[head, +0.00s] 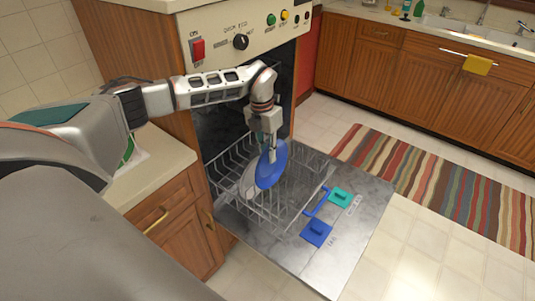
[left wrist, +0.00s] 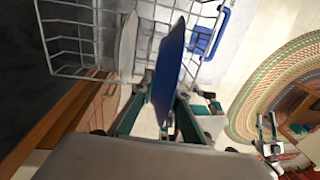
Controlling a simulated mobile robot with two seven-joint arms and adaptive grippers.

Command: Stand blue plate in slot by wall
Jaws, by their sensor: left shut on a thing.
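The blue plate (head: 272,166) is upright, slightly tilted, over the pulled-out dish rack (head: 225,178) of the open dishwasher. My left gripper (head: 270,150) is shut on its upper edge. In the left wrist view the blue plate (left wrist: 170,65) shows nearly edge-on between the fingers. A white plate (head: 248,182) stands in the rack just left of the blue one, and also shows in the left wrist view (left wrist: 128,45). I cannot tell whether the blue plate's lower edge touches the wires. What seems to be my right gripper (left wrist: 268,128) is small at the lower right of the left wrist view.
The open dishwasher door (head: 345,245) lies flat, with a blue handle (head: 316,202) on the rack and blue (head: 316,232) and teal (head: 341,197) parts on the door. A counter (head: 155,170) stands left. A striped rug (head: 440,185) lies on the floor at right.

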